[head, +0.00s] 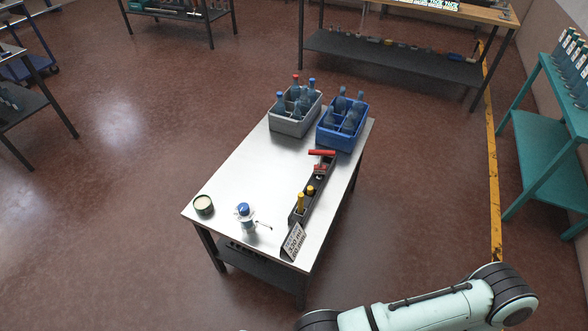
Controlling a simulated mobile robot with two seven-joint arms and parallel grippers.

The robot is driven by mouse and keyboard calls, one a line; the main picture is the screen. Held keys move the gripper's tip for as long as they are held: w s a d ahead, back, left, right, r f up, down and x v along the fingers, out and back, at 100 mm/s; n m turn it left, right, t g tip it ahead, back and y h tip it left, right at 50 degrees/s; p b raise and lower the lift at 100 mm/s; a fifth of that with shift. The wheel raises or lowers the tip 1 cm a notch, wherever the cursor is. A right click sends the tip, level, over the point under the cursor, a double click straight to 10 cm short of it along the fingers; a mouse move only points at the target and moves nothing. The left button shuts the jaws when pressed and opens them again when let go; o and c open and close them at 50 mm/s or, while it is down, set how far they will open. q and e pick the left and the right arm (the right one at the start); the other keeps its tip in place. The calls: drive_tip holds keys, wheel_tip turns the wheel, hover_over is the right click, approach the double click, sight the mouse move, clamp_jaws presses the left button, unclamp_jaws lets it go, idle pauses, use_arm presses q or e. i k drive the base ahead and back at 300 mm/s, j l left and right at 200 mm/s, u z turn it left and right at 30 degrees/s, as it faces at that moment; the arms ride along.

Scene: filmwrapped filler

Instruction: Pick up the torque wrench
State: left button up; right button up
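A metal-topped table (235,170) stands in the middle of the head view. A narrow dark tool tray (318,195) lies along its right side. It holds yellow-handled tools (301,202) and red-handled tools (321,153). I cannot tell which of these, if any, is the torque wrench. Neither of my grippers is in view; only pale links of my arm show at the bottom right, in front of the table.
A grey crate (290,126) and a blue crate (340,140) with bottles stand at the table's far end. A tin (204,205), a blue-capped container (244,214) and a sign (292,241) stand near the front. A teal shelf (545,150) is at right. Floor around the table is clear.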

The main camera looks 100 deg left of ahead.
sight(318, 169)
drive_tip(key=i+j+u, duration=0.1)
drive_tip(key=u, duration=0.3)
drive_tip(key=i+u, duration=0.55)
drive_tip(key=u, duration=0.2)
drive_tip(key=i+u, duration=0.2)
drive_tip(key=u, duration=0.2)
drive_tip(key=i+j+u, duration=0.15)
drive_tip(key=i+u, duration=0.7)
drive_tip(key=i+l+u, duration=0.1)
drive_tip(key=i+u, duration=0.9)
drive_tip(key=u, duration=0.25)
drive_tip(key=i+l+u, duration=0.2)
drive_tip(key=u, duration=0.2)
drive_tip(key=i, duration=0.05)
